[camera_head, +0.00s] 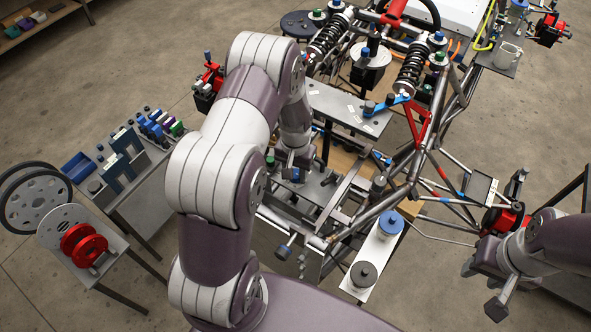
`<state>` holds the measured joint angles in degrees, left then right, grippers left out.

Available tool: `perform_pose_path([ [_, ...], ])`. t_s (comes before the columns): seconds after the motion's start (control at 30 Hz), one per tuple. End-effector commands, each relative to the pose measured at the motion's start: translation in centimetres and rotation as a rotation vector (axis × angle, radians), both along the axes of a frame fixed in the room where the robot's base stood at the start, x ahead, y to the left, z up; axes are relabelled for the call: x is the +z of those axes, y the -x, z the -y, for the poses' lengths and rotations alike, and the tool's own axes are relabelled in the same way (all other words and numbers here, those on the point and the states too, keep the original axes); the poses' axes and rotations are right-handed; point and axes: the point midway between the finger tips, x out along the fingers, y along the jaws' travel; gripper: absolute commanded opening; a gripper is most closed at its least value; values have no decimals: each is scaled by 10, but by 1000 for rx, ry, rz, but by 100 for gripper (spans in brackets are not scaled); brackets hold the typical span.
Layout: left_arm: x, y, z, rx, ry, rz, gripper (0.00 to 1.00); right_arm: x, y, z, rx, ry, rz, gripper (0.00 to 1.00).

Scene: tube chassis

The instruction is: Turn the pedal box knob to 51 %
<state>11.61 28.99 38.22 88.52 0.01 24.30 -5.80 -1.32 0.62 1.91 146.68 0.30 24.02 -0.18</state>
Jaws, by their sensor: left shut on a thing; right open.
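My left gripper (294,162) reaches down over the near left part of the tube chassis (425,165). It is shut on a small knob with a blue part (295,175), seen just at its fingertips. The fingers hide most of this knob, and I cannot read any dial or percentage. I cannot tell for sure that it is the pedal box knob. A dark square-headed knob (282,252) on a stem sticks out nearer to me. My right gripper (483,288) is open and empty at the lower right, apart from the chassis.
A grey plate (345,108) and coil springs (410,70) rise behind the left gripper. Canisters stand on a white shelf (385,250) in front. A side bench (150,185) with small boxes and a red reel (83,245) are at the left.

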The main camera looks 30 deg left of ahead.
Motion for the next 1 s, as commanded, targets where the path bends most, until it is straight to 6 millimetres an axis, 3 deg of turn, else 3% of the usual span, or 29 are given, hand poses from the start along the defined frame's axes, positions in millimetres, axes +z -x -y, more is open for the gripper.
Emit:
perform_pose_path([
  [0.2,1,-1,0,0,0,2,7,0,0,0,0,0,0,43],
  [0.23,1,-1,0,0,0,2,41,0,0,0,0,0,0,43],
  [0.3,1,-1,0,0,0,2,63,0,0,0,0,0,0,43],
  [0.67,5,-1,0,1,0,4,63,-2,0,0,0,0,0,43],
  [0.77,19,-2,0,1,-2,7,63,-9,0,0,0,0,0,43],
  [1.0,81,-1,0,1,-2,8,63,-28,0,0,0,0,0,43],
])
